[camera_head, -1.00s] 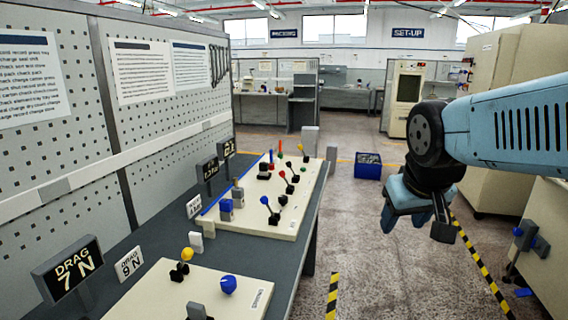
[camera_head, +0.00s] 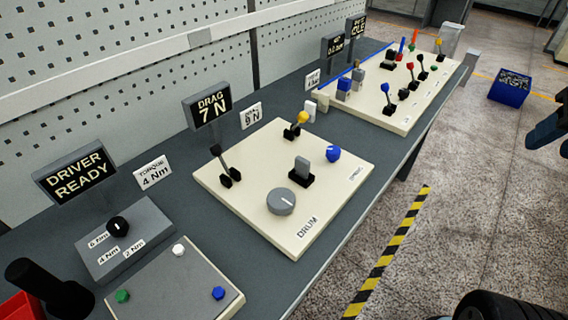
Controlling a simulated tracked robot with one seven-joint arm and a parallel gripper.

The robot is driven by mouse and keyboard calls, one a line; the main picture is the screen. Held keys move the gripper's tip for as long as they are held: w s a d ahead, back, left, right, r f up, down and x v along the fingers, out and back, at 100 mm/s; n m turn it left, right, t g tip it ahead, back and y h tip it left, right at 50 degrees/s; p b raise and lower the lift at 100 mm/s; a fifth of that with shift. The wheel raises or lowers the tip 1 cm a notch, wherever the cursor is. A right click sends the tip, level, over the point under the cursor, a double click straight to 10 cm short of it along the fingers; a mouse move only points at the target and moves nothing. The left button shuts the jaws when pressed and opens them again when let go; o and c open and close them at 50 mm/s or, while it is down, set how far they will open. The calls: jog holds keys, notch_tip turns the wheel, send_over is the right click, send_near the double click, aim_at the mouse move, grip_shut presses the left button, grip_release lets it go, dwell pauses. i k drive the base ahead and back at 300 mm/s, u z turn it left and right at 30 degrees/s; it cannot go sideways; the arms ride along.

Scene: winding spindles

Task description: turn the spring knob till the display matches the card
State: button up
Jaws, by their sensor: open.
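The blue knob (camera_head: 333,154) stands at the right side of the cream panel (camera_head: 235,205); the small label beside it is hard to read but looks like "SPRING". The display (camera_head: 208,107) behind the panel reads "DRAG 7 N". The white card (camera_head: 251,116) beside it reads 9 N. My gripper (camera_head: 545,132) is only partly in view at the right edge, open, out over the floor and far from the knob. Nothing shows between its fingers.
The same panel holds a grey drum knob (camera_head: 281,201), a grey lever (camera_head: 301,171), a yellow-tipped lever (camera_head: 299,122) and a black lever (camera_head: 226,166). A "DRIVER READY" display (camera_head: 77,172) stands left. Another lever panel (camera_head: 398,120) is farther back. A blue bin (camera_head: 510,88) sits on the floor.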

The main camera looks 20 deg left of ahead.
aim_at(333, 151)
jog(key=u, duration=1.2)
jog(key=k, duration=0.45)
jog(key=u, duration=0.25)
jog(key=i, duration=0.5)
jog(key=z, duration=0.1)
